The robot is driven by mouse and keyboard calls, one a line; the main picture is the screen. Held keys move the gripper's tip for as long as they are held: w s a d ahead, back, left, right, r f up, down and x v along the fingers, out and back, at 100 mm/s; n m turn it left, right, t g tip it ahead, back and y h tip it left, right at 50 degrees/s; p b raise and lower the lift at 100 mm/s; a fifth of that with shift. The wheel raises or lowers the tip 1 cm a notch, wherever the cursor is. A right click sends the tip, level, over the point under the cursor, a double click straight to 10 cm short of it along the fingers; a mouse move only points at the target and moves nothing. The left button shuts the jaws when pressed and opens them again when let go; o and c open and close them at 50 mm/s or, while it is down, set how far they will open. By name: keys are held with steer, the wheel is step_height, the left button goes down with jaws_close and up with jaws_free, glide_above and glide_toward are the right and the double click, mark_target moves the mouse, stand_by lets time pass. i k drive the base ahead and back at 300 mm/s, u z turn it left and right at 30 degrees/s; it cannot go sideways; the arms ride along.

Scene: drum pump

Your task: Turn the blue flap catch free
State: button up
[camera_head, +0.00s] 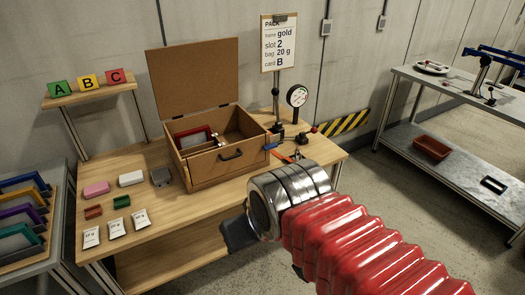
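A wooden box (205,178) stands on the wooden table with its brown lid raised at the back. A small blue piece (271,146), which looks like the blue flap catch, shows at the box's right side. It is too small to tell how it is turned. My gripper (238,233) is in front of the table, nearer to me than the box and below the blue piece in the picture. A dark finger part shows past my silver wrist. The wrist and red sleeve hide the rest, so its opening cannot be seen. No contact with the box shows.
An orange-red piece (283,156) lies by the box's right side. A round dial gauge (297,96) and a card on a stand (279,43) rise behind. Small blocks and white bags (116,228) lie at left. A grey shelf unit (459,95) stands at right.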

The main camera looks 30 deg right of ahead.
mark_target(267, 147)
steer(key=z, duration=0.05)
steer(key=i, duration=1)
steer(key=u, duration=0.05)
